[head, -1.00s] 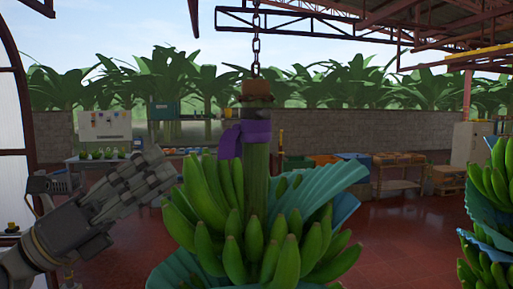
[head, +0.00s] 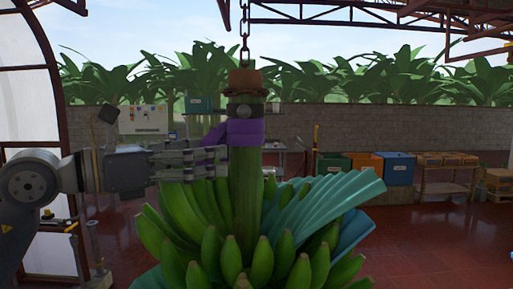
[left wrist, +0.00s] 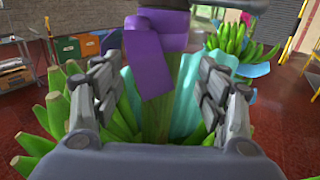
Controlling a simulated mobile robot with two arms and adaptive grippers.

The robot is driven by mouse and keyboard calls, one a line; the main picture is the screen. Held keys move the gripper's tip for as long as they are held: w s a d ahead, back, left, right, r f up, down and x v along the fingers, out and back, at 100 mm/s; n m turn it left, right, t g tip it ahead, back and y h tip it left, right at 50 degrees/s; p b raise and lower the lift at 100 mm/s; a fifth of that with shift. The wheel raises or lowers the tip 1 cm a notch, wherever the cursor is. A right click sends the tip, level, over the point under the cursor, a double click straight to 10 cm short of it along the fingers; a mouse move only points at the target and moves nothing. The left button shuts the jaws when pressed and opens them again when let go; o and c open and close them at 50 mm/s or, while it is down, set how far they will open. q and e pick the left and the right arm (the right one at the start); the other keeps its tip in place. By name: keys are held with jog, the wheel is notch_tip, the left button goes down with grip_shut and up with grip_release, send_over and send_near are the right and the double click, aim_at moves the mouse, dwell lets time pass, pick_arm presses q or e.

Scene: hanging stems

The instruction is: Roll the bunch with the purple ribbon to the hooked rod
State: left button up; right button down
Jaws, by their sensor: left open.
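The green banana bunch (head: 230,255) hangs upright from a chain (head: 245,30), with blue sheets among its fruit. A purple ribbon (head: 245,131) is tied around its thick stem (head: 244,185); it also shows in the left wrist view (left wrist: 148,65). My left gripper (head: 215,158) is open beside the stem at ribbon height. In the left wrist view its fingers (left wrist: 163,98) stand apart, with the stem and ribbon seen between them; contact cannot be told. I cannot clearly make out a hooked rod. My right gripper is not seen.
Another banana bunch (left wrist: 235,42) hangs beyond in the left wrist view. Blue (head: 399,169) and orange (head: 366,162) bins and a wooden table (head: 446,188) stand by the back wall (head: 430,128). The red floor (head: 430,240) at the right is clear.

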aim_at(232, 153)
pick_arm(q)
jog(key=p+x, duration=0.1)
jog(key=x, duration=0.1)
jog(key=p+x, duration=0.1)
jog(key=x, duration=0.1)
jog(key=shift+w+d+r, duration=0.1)
jog(key=shift+d+r, duration=0.15)
jog(key=p+x, duration=0.1)
jog(key=x, duration=0.3)
jog(key=shift+w+d+f, duration=0.15)
jog(key=shift+f, duration=0.05)
jog(key=shift+c, duration=0.2)
jog(key=c, duration=1.4)
jog(key=shift+c, duration=0.3)
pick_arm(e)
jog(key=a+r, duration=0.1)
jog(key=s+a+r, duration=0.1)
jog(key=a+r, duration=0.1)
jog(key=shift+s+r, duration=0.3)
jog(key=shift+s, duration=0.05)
